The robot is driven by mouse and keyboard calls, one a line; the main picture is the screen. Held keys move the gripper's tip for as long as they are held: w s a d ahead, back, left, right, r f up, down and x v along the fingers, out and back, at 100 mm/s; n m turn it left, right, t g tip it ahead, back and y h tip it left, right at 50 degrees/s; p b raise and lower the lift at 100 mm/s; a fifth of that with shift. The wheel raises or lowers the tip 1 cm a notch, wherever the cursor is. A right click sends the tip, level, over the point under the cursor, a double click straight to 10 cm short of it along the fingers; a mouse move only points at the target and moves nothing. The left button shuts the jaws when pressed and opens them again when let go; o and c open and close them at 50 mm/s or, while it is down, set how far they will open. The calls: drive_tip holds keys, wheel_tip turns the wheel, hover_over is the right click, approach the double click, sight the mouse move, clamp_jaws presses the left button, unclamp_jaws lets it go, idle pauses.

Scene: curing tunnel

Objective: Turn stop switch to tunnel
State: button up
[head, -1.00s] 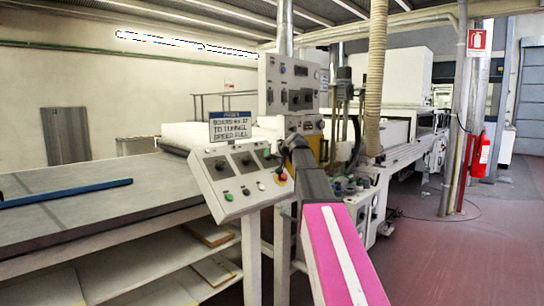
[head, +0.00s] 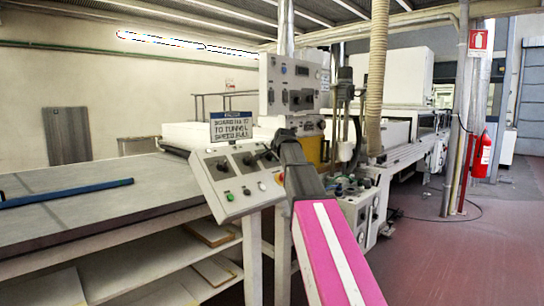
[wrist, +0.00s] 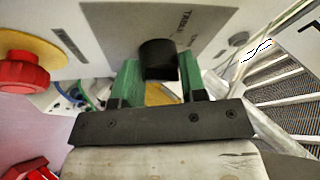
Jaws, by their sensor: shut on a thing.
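The sloped control panel (head: 238,185) stands at centre, with dark square plates, knobs and buttons. My gripper (head: 262,157) is at its upper right plate, largely hidden by my arm in the head view. In the wrist view, the green fingers of my gripper (wrist: 158,80) are on either side of a black switch knob (wrist: 158,58) and shut on it. The knob stands on a grey plate (wrist: 120,25) with printed lettering that looks like "TUNNEL", partly covered. Which way the knob points is hard to tell.
A red mushroom button (wrist: 22,70) on a yellow ring is close left of my gripper. A sign (head: 231,127) above the panel mentions tunnel and speed. A grey table (head: 90,205) lies left; a hose (head: 376,80) hangs right.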

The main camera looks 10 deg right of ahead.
drive_tip(key=shift+m, duration=0.6)
drive_tip(key=o, duration=0.9)
drive_tip(key=v, duration=1)
drive_tip(key=shift+s+a+r, duration=0.15)
drive_tip(key=shift+s+r, duration=0.15)
drive_tip(key=shift+r, duration=0.05)
